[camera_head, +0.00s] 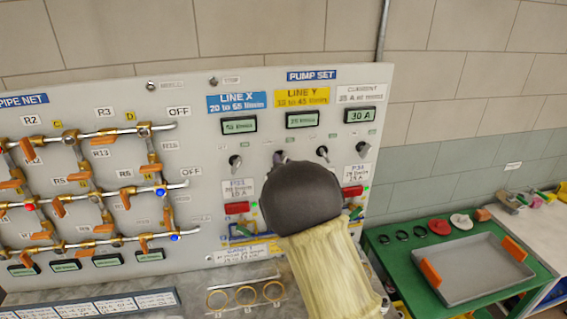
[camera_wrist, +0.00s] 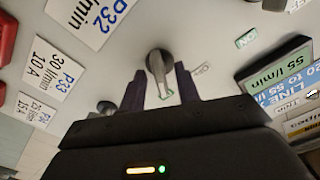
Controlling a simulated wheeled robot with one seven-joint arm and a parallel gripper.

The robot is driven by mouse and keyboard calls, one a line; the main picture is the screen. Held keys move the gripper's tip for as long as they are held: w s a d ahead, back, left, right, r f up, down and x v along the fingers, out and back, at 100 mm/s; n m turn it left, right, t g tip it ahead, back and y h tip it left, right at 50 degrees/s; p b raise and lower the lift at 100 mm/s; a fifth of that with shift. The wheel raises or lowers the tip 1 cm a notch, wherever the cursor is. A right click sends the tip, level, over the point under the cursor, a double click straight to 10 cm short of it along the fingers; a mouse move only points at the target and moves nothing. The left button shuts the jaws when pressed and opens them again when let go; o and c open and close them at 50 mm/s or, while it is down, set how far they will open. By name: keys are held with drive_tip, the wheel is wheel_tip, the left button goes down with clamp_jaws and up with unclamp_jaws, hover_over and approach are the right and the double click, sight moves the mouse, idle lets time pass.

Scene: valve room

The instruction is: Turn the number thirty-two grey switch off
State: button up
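In the wrist view a grey switch (camera_wrist: 157,62) with a slim lever sits on the pale panel. The P32 label plate (camera_wrist: 97,20) lies up and to its left, and lines up with it. My gripper (camera_wrist: 160,92) is open, with one dark finger on each side of the switch and narrow gaps visible beside the lever. I cannot tell whether either finger touches it. In the head view my dark wrist covers the fingers and the label below this switch.
Neighbouring grey switches (camera_head: 235,162) (camera_head: 322,153) stand close by in the same row. The pipe net (camera_head: 90,190) with orange levers covers the panel's left. A green table (camera_head: 400,262) with a grey tray (camera_head: 470,270) stands at the right.

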clamp_jaws()
drive_tip(key=shift+f+n+b, duration=0.15)
drive_tip(key=shift+n+b, duration=0.25)
drive_tip(key=shift+b, duration=0.4)
drive_tip(key=shift+a+n+b, duration=0.1)
drive_tip(key=shift+n+b, duration=5.5)
drive_tip(key=shift+b, duration=1.85)
drive_tip(key=shift+o, duration=0.4)
unclamp_jaws()
